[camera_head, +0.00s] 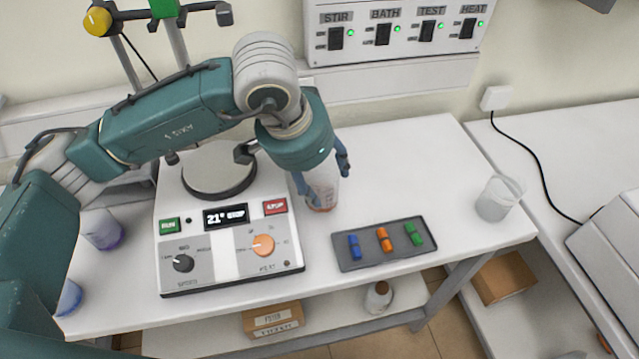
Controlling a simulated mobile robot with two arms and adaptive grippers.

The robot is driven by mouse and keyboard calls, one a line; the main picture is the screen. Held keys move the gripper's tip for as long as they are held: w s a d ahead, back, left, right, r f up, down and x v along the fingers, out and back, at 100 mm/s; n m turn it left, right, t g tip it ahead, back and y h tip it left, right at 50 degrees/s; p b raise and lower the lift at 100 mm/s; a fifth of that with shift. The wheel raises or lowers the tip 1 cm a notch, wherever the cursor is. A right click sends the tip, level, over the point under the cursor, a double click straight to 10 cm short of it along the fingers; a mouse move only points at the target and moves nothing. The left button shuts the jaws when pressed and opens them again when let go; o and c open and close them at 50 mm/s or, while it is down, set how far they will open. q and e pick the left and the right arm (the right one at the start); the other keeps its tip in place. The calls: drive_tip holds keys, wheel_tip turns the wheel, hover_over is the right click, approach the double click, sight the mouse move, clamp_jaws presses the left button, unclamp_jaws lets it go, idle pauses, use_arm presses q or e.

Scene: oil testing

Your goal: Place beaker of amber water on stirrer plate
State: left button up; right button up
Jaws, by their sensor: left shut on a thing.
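The stirrer (230,262) stands on the white table, with its round grey plate (218,172) on top at the back. The plate looks bare where it shows; my arm passes over its rear edge. My left gripper (322,190) comes from above, just right of the stirrer, and is shut on a clear beaker (321,192) with a little amber water at its bottom. The beaker is upright; whether it touches the table I cannot tell. The gripper and wrist hide part of it. My right gripper is not in view.
A grey tray (343,262) with blue, orange and green pieces lies in front of the beaker. Another clear beaker (497,199) stands at the table's right end. A beaker with purple liquid (103,231) and a blue one (68,298) stand at left. A switch panel (397,30) hangs behind.

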use_arm(q)
drive_tip(key=shift+f+p, duration=0.3)
drive_tip(key=shift+f, duration=1.5)
drive_tip(key=o, duration=1.5)
drive_tip(key=shift+f, duration=0.1)
